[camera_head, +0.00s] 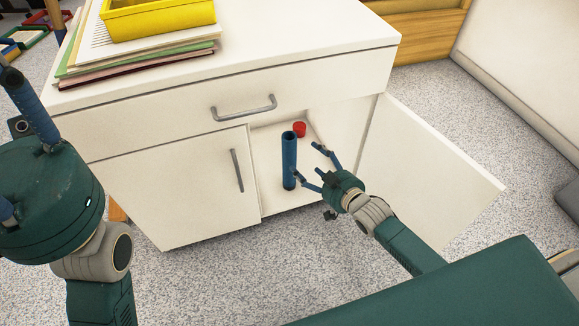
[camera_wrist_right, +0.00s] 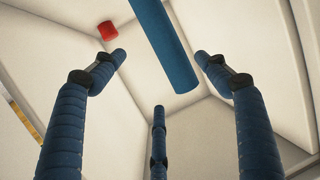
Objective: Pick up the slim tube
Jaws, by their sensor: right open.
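The slim tube (camera_head: 289,160) is a tall, dark blue cylinder standing upright inside the open right compartment of the white cabinet. It also shows in the right wrist view (camera_wrist_right: 167,45), ahead of the fingers. My right gripper (camera_head: 308,160) is open at the compartment's opening, with its blue fingers spread just right of the tube. My left gripper (camera_head: 32,108) is large at the left edge, partly cut off, away from the tube.
A small red object (camera_head: 299,129) stands deeper in the compartment, behind the tube. The cabinet door (camera_head: 425,165) stands open on the right, beside my right arm. A yellow tray (camera_head: 160,18) sits on papers (camera_head: 140,60) on the cabinet top. The left door (camera_head: 175,195) is shut.

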